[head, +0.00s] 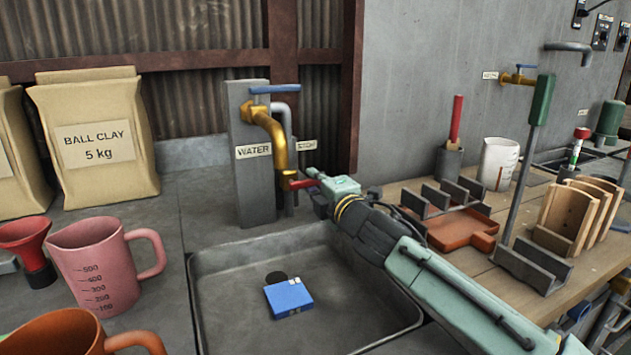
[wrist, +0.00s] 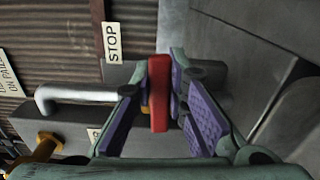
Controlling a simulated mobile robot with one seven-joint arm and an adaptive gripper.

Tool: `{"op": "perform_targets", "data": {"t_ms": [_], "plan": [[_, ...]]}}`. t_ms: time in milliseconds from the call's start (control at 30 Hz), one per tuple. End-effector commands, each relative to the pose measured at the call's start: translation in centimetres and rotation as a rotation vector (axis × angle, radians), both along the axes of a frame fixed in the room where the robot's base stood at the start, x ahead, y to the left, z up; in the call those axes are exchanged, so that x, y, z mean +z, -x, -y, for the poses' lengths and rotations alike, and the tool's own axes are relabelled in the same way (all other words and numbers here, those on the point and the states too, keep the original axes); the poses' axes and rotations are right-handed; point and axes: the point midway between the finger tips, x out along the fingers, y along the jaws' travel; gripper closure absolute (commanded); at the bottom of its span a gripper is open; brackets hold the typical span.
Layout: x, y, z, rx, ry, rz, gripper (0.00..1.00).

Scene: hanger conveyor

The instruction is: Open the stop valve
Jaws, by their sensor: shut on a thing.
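The stop valve has a red lever (head: 298,183), low on a grey post (head: 251,170) beside the sink. A "STOP" label (head: 307,145) is above it, and it also shows in the wrist view (wrist: 113,42). My gripper (head: 314,180) reaches in from the right and is shut on the red lever. In the wrist view the red lever (wrist: 158,93) stands between the purple-padded fingers of my gripper (wrist: 165,95). The valve body is mostly hidden behind the fingers.
A brass "WATER" tap (head: 268,128) with a blue handle is just above. A sink (head: 225,300) holding a blue box (head: 289,298) lies below. A pink jug (head: 100,265) stands left. A rack (head: 435,200) and orange tray (head: 462,230) are right of my arm.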

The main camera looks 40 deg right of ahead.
Motion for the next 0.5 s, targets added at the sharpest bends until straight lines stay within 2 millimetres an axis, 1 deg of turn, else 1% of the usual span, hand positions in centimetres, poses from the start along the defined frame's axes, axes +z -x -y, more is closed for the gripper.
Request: {"op": "perform_targets", "data": {"t_ms": [267, 500], "plan": [[0.9, 0.0, 0.0, -0.001, 0.118, -0.028, 1.00], [1.7, -0.1, -0.2, -0.002, 0.300, -0.072, 1.00]]}}
